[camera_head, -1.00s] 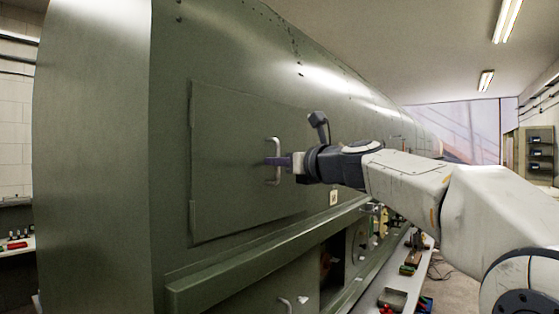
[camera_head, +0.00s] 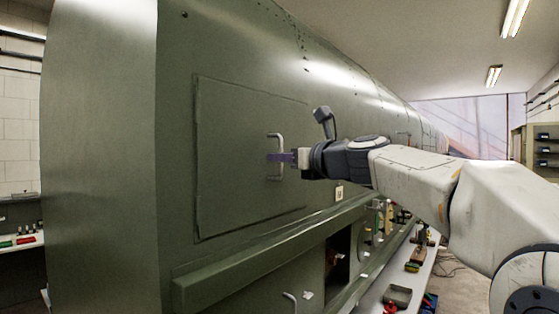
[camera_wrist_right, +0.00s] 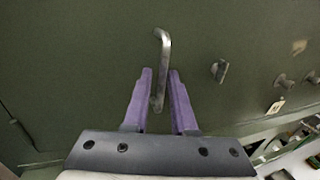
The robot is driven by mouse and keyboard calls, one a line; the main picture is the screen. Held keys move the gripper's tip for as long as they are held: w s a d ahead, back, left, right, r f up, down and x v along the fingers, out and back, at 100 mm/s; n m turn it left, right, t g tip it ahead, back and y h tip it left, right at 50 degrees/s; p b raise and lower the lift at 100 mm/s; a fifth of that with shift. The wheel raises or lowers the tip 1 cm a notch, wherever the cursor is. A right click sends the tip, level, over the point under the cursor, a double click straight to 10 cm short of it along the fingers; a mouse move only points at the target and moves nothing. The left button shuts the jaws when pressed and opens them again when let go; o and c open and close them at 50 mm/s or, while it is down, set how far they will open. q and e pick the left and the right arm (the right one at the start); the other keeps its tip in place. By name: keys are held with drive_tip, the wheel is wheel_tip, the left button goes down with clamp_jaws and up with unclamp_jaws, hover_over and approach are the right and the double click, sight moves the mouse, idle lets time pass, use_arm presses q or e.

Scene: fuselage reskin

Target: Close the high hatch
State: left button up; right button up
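The high hatch (camera_head: 235,150) is a green rectangular panel on the fuselage side in the head view. It looks about flush with the skin around it. Its metal bar handle (camera_head: 280,143) is near its right side, and shows in the right wrist view (camera_wrist_right: 163,50). My right gripper (camera_head: 275,157) is at the handle, its arm coming from the right. In the right wrist view its purple fingers (camera_wrist_right: 158,85) stand apart on either side of the handle's lower part, with a gap visible, so it looks open. My left gripper is not in view.
A ledge (camera_head: 240,262) runs along the fuselage below the hatch. Under it is a dark opening (camera_head: 338,258) and a lower handle (camera_head: 290,303). A bench with tools (camera_head: 398,296) stands at lower right. A small tag (camera_wrist_right: 275,107) hangs right of the handle.

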drive_tip(key=b+v, duration=0.3)
drive_tip(key=v, duration=0.6)
drive_tip(key=shift+d, duration=0.3)
drive_tip(key=s+a+f+n+g+h+b, duration=0.1)
drive_tip(key=s+a+f+n+g, duration=0.35)
drive_tip(key=f, duration=0.65)
drive_tip(key=s+a+f+n+g+h+b, duration=0.1)
drive_tip(key=s+a+f+n+g, duration=0.1)
drive_tip(key=s+f+n, duration=0.6)
drive_tip(key=s+a+f+n+g+h, duration=0.1)
drive_tip(key=a+f+n+g, duration=0.3)
drive_tip(key=f, duration=0.9)
drive_tip(key=s+d+f+n+g+h+b, duration=0.1)
drive_tip(key=s+d+f+n+g+h, duration=0.1)
drive_tip(key=s+d+f+n, duration=0.3)
drive_tip(key=s+d+f+n+g+h+b, duration=0.1)
drive_tip(key=s+d+f+n+h, duration=0.3)
drive_tip(key=s+f+n, duration=1)
drive_tip(key=shift+s+d+f+g+h, duration=0.3)
drive_tip(key=shift+d+f+g+h, duration=0.15)
drive_tip(key=shift+d+f, duration=0.3)
